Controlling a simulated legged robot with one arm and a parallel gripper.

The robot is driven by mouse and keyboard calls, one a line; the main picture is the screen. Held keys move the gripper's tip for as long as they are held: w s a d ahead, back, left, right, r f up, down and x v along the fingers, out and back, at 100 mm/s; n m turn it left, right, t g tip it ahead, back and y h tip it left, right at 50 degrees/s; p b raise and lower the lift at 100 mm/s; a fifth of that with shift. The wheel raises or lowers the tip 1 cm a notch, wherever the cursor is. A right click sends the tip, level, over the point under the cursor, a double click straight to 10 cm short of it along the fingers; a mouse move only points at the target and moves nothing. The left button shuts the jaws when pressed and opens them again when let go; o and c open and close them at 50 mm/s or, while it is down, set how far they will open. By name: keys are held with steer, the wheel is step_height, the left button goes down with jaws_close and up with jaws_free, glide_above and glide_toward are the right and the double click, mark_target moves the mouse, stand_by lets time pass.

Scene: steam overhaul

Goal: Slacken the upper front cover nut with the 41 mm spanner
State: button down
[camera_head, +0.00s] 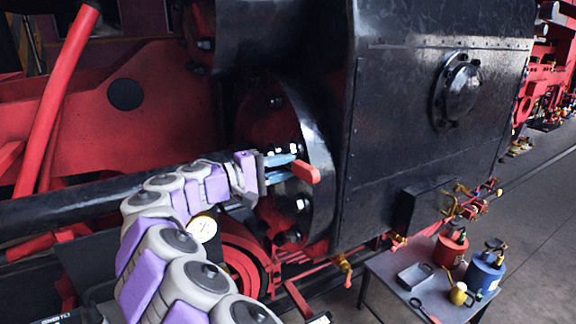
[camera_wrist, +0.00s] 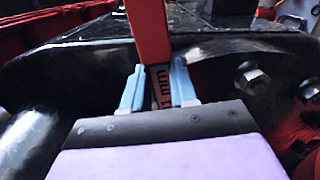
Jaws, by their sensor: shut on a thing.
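My gripper (camera_head: 283,168) is in front of the round black cylinder cover (camera_head: 318,150), its two blue fingers shut on the spanner (camera_head: 306,173). The spanner shows as a red bar there and in the wrist view (camera_wrist: 149,32), where a dark label ending in "mm" sits between the fingers (camera_wrist: 160,88); its size number is not clear. Bright hex nuts sit around the cover, one just above the fingers (camera_head: 295,149) and one lower (camera_head: 302,205). The wrist view shows a nut (camera_wrist: 252,78) right of the fingers. Which is the upper front nut, and whether the spanner touches one, I cannot tell.
A grey table (camera_head: 388,268) at the lower right holds a red can (camera_head: 450,248), a blue can (camera_head: 484,272), a small yellow oiler (camera_head: 458,294) and a grey tray (camera_head: 414,276). Black casing stands right of the cover. Open floor lies at the far right.

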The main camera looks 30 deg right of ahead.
steer(key=shift+a, duration=0.4)
steer(key=s+a+b, duration=0.3)
steer(key=s+b, duration=0.2)
steer(key=s, duration=0.9)
steer(key=shift+a+b, duration=0.25)
steer(key=shift+b, duration=0.05)
stand_by(0.4)
stand_by(0.3)
